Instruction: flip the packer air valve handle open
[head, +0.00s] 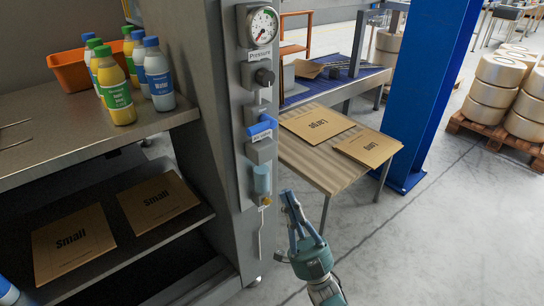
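The air valve handle (262,128) is a blue lever on a grey valve block on the machine's grey column, below a black regulator knob. It points sideways, tilted slightly up to the right. My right gripper (289,198) is below and to the right of the handle, beside the column, with its fingers pointing up. It touches nothing that I can see and is clearly apart from the handle. The fingers are seen edge-on, so their opening is unclear. My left gripper is not in view.
A pressure gauge (262,25) and black knob (264,77) sit above the handle; a bluish filter bowl (262,179) hangs below. A side table (312,158) with flat cartons stands behind. Bottles (115,88) stand on the left counter.

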